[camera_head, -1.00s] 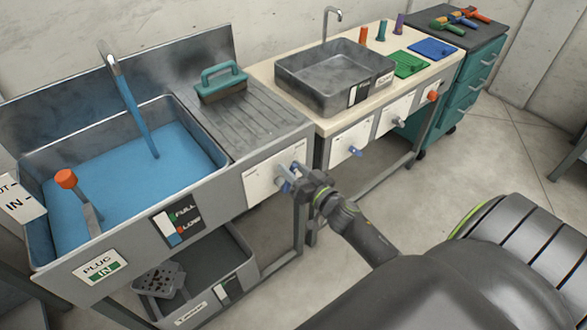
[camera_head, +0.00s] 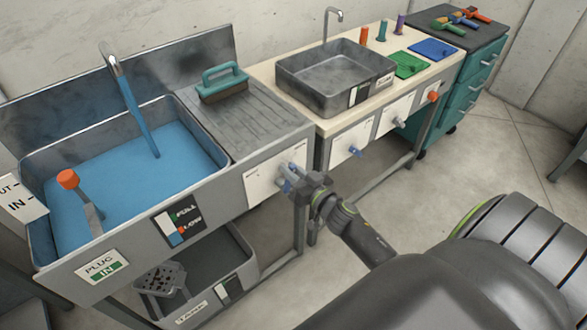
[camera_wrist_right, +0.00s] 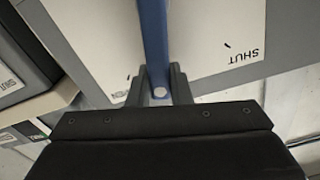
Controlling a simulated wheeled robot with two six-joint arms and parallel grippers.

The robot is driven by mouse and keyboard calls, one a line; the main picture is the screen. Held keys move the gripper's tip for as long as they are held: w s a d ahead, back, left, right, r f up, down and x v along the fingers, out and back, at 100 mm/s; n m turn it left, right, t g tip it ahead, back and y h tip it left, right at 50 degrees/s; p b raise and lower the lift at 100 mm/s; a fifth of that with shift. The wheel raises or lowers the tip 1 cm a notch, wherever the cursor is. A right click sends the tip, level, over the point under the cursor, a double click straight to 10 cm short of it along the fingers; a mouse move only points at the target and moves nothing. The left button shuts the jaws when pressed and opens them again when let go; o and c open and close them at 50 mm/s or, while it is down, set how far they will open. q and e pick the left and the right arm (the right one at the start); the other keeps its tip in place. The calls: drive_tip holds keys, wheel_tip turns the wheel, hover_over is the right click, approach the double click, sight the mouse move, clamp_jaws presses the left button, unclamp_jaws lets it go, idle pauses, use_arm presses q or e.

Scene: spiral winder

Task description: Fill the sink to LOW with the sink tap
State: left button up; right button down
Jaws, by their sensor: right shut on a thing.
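The large grey sink (camera_head: 45,243) at the left holds blue water, and a blue stream falls into it from the spout (camera_head: 110,62). The level gauge (camera_head: 178,222) on its front is marked FULL and LOW. A sign below the lever with the orange knob (camera_head: 67,179) reads PLUG IN. The blue sink tap handle (camera_head: 285,187) sits on the white panel at the sink's right front. My right gripper (camera_head: 300,183) is shut on this handle, which also shows in the right wrist view (camera_wrist_right: 153,40) between the fingers. My left gripper is not in view.
A green-handled brush (camera_head: 222,82) lies on the drainboard. A smaller metal basin (camera_head: 293,95) stands on the bench to the right, above more valve handles. A grey bin (camera_head: 245,262) sits under the sink.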

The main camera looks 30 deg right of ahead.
drive_tip(key=shift+a+r+n+p, duration=0.2)
drive_tip(key=shift+a+n+p, duration=0.25)
drive_tip(key=shift+a+n, duration=0.55)
drive_tip(key=n, duration=0.1)
drive_tip(key=a+n, duration=0.1)
drive_tip(key=n, duration=0.1)
drive_tip(key=shift+s+f, duration=0.1)
drive_tip(key=a+n, duration=0.2)
drive_tip(key=n, duration=0.1)
drive_tip(key=shift+s+f+n, duration=0.1)
drive_tip(key=shift+f+n, duration=0.2)
drive_tip(key=shift+f, duration=0.1)
drive_tip(key=shift+a+f+n+b, duration=0.15)
drive_tip(key=shift+a+f+n, duration=0.15)
drive_tip(key=shift+n, duration=0.45)
drive_tip(key=shift+a+f+n+b, duration=0.2)
drive_tip(key=shift+a+n, duration=0.15)
drive_tip(key=shift+n, duration=0.4)
drive_tip(key=c, duration=1.3)
unclamp_jaws()
drive_tip(key=shift+s, duration=0.1)
